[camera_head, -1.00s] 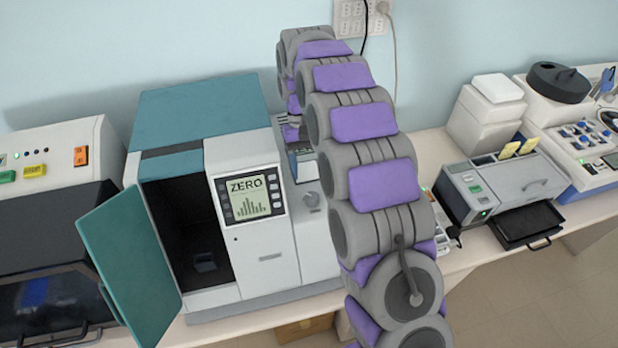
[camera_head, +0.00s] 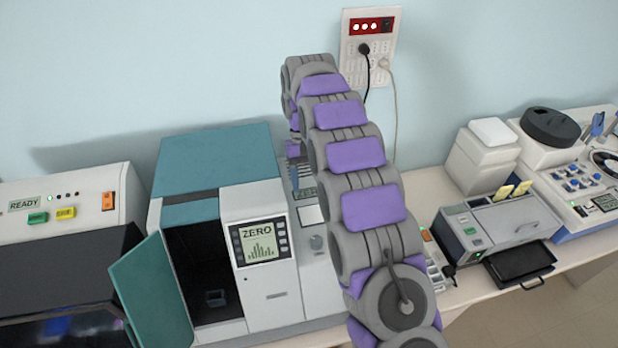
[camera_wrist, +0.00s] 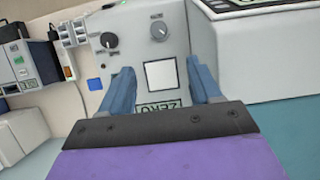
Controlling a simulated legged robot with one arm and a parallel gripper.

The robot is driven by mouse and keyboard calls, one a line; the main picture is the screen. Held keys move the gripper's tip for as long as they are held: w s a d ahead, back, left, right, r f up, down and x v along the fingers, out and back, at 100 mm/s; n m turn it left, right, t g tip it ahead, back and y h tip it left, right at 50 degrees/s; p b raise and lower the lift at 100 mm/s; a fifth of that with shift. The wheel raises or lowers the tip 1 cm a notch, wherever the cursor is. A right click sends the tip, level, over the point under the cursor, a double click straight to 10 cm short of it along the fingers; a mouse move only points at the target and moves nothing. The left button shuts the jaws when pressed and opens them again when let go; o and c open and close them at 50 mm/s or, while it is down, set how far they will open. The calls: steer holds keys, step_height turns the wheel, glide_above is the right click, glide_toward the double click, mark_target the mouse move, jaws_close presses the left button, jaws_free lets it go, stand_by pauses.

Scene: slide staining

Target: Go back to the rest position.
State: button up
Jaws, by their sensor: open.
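My gripper (camera_wrist: 160,68) shows in the wrist view with its two blue fingers spread apart and nothing between them. Beyond the fingers are a white square (camera_wrist: 160,75) and two knobs on a pale machine panel. In the head view my grey and purple arm rises from the lower right and arches over the bench. The gripper end hangs on the far side, beside the teal and white machine (camera_head: 215,158), and is mostly hidden by the arm. This machine's door (camera_head: 152,292) is open and its screen reads ZERO.
A machine reading READY (camera_head: 62,205) stands at the left. A grey printer-like device (camera_head: 495,222) with a black tray (camera_head: 520,262) is at the right, near a white box (camera_head: 484,155). A wall outlet panel (camera_head: 369,50) with cords is behind the arm.

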steer(key=shift+r, duration=0.15)
stand_by(0.5)
steer(key=s+d+f+m+t+b, duration=0.1)
steer(key=s+d+b, duration=0.5)
steer(key=s, duration=0.3)
steer(key=s+d+f+m+b, duration=0.1)
steer(key=s+d+b, duration=0.5)
steer(key=s, duration=0.3)
steer(key=s+d+f+b, duration=0.2)
steer(key=s+f+b, duration=0.3)
steer(key=s, duration=0.6)
steer(key=s+d+f+m+t+y+b, duration=0.1)
steer(key=s+d+f+b, duration=0.1)
steer(key=s+f+b, duration=0.3)
steer(key=s+f, duration=0.4)
steer(key=s, duration=0.2)
steer(key=shift+d+f+t, duration=0.25)
steer(key=shift+d+t, duration=0.05)
steer(key=shift+d, duration=0.1)
